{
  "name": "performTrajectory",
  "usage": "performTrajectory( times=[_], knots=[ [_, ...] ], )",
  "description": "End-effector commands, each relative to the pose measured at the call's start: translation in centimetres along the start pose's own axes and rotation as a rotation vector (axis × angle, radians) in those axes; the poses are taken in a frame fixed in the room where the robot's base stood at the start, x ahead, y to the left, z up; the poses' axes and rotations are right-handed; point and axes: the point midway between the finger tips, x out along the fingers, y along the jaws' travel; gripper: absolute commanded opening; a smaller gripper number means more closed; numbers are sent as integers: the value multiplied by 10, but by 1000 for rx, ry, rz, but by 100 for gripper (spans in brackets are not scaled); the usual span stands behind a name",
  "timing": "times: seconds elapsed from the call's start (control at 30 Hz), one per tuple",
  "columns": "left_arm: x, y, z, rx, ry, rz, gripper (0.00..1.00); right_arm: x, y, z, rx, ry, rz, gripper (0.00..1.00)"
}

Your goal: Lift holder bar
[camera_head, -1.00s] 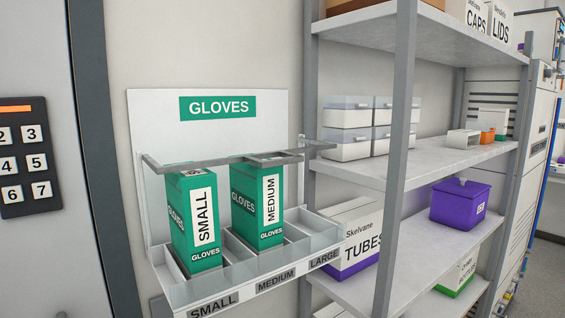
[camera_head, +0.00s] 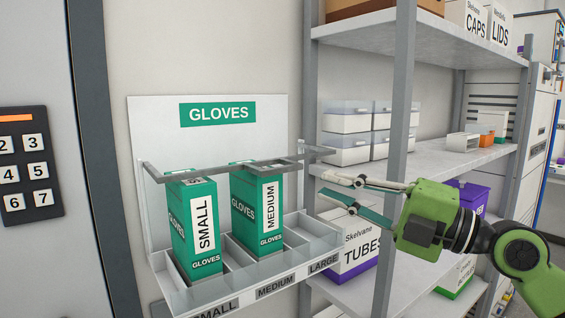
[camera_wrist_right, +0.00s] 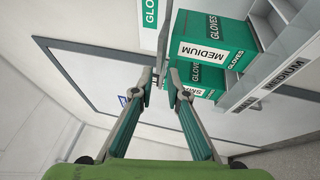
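The grey holder bar (camera_head: 222,164) runs across the front of the glove dispenser (camera_head: 218,112), over the tops of two green glove boxes. The SMALL box (camera_head: 190,225) stands in the left compartment and the MEDIUM box (camera_head: 258,208) in the middle one. The LARGE compartment holds no box. My left gripper is not in view.
A shelf rack (camera_head: 405,130) stands right of the dispenser, its front post close to my right arm. A Skelvane TUBES box (camera_head: 355,242) sits below my gripper, and a purple box (camera_head: 468,190) is behind it. A keypad (camera_head: 26,170) is at far left.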

Motion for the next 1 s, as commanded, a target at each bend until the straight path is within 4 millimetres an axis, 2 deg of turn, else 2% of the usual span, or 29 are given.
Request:
performTrajectory(
  times=[0.03, 0.3, 0.5, 0.7, 0.93, 1.0],
  knots=[
    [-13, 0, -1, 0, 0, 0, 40, 13, 7, 0, 3, 4, 1, 14],
    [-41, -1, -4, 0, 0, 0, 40, 70, 6, 0, 4, 2, 1, 14],
    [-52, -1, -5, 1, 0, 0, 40, 97, 3, 0, 3, 1, 1, 14],
    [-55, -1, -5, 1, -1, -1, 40, 106, 0, 0, 2, 0, -1, 14],
    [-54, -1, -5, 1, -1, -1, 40, 106, -1, 0, 2, 0, -1, 14],
    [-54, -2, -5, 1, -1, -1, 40, 105, -1, 0, 2, 0, -1, 0]
  ],
)
